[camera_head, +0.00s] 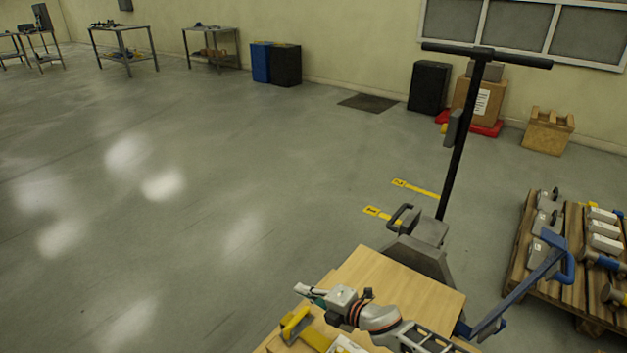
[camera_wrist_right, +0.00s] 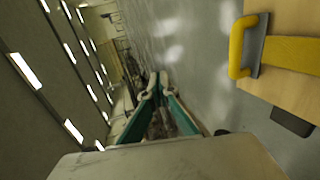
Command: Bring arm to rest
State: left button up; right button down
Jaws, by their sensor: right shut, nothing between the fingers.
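My right arm (camera_head: 380,318) comes in at the bottom of the head view and reaches left over a wooden top (camera_head: 400,285). My right gripper (camera_head: 306,291) is shut and empty, with its fingertips near the left edge of that top. It also shows in the right wrist view (camera_wrist_right: 160,84), with teal pads on its fingers. A yellow-handled part (camera_head: 294,324) lies below the gripper in the head view. Its yellow handle (camera_wrist_right: 238,46) shows at the upper right of the wrist view, apart from the fingers. My left gripper is in neither view.
A pallet truck with a black T-handle (camera_head: 462,130) stands behind the wooden top. A blue handle (camera_head: 535,285) slants up to its right, near a wooden pallet (camera_head: 517,250) bearing several metal parts. The grey floor (camera_head: 200,200) to the left is clear. Tables and bins line the far wall.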

jog(key=s+d+r+m+t+h+p, duration=0.2)
jog(key=s+m+t+p, duration=0.1)
jog(key=s+m, duration=0.8)
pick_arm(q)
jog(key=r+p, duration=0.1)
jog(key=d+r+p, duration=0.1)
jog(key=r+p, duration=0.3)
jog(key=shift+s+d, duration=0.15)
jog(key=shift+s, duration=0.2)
pick_arm(e)
jog(key=s+d+m+g+h, duration=0.1)
jog(key=s+d+m+h, duration=0.6)
jog(key=s+d+m, duration=0.6)
jog(key=s+d, duration=0.9)
jog(key=s, duration=0.2)
jog(key=shift+s+d+f, duration=0.15)
jog(key=shift+d+f, duration=0.05)
jog(key=shift+f, duration=0.15)
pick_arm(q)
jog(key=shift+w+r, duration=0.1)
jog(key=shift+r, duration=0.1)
